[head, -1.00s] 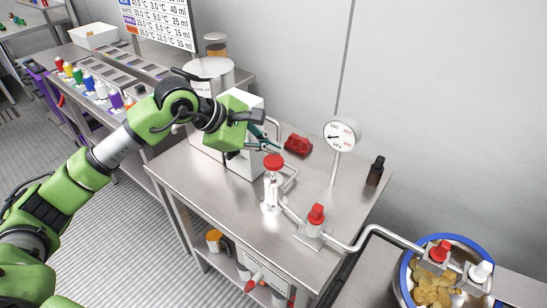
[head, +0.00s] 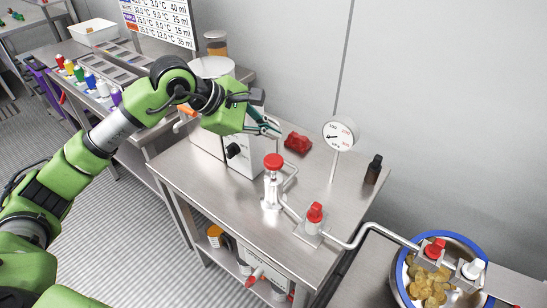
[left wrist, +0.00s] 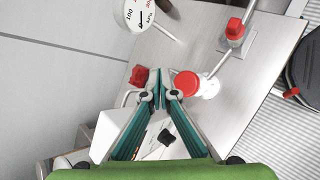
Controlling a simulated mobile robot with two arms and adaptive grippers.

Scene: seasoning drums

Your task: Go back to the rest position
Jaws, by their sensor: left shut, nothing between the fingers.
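My left arm comes in from the left in the head view. Its gripper (head: 272,130) hangs in the air above the steel table, over the white box with a black knob (head: 241,150). The teal fingers also show in the left wrist view (left wrist: 160,97); their tips are together with nothing held. A red-capped valve (head: 273,162) stands on the table just below and to the right of the gripper, apart from it. A red object (head: 298,142) lies behind the gripper. My right gripper is not in view.
A pressure gauge (head: 340,134), a dark bottle (head: 374,169) and a second red valve (head: 315,212) stand on the table (head: 225,198). A pipe leads to a blue-rimmed drum (head: 402,272) with chips. Colored bottles (head: 90,80) line the left counter. The table's front is clear.

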